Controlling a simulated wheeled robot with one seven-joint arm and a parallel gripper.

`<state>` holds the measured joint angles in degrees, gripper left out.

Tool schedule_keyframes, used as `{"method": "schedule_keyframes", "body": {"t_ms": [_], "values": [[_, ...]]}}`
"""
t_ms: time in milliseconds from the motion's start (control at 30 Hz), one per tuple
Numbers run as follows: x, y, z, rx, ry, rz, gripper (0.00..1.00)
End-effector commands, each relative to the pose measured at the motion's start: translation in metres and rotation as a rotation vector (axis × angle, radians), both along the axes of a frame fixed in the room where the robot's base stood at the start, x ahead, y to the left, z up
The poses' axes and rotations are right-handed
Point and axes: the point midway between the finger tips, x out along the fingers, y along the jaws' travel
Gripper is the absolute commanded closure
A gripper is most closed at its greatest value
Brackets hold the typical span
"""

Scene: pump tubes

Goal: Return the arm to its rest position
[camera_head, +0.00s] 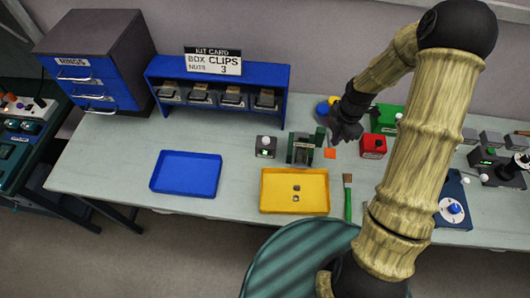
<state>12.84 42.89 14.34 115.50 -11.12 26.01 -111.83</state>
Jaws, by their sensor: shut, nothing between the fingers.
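My arm rises at the right of the head view and bends over toward the back of the table. My gripper (346,130) is shut and empty. It hangs near the red box and the green device, at the middle right of the table. A gap between the gripper and the tabletop is hard to judge from this angle. My arm hides part of the table's right side.
A blue tray (186,174) and a yellow tray (293,190) holding small nuts lie on the table (110,150). A brush (348,198), a red box (373,146) and a green-black device (301,148) are near my gripper. A blue rack (218,75) and drawer cabinet (98,62) stand behind.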

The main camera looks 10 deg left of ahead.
Motion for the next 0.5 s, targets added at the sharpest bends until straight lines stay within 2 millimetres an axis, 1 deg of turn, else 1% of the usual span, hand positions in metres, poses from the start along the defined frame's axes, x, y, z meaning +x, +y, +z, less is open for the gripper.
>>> {"method": "schedule_keyframes", "body": {"t_ms": [400, 500], "values": [[0.0000, 0.0000, 0.0001, 0.000, 0.000, -0.001, 1.00], [-0.0011, 0.0000, 0.0017, -0.004, -0.002, -0.023, 1.00]]}}
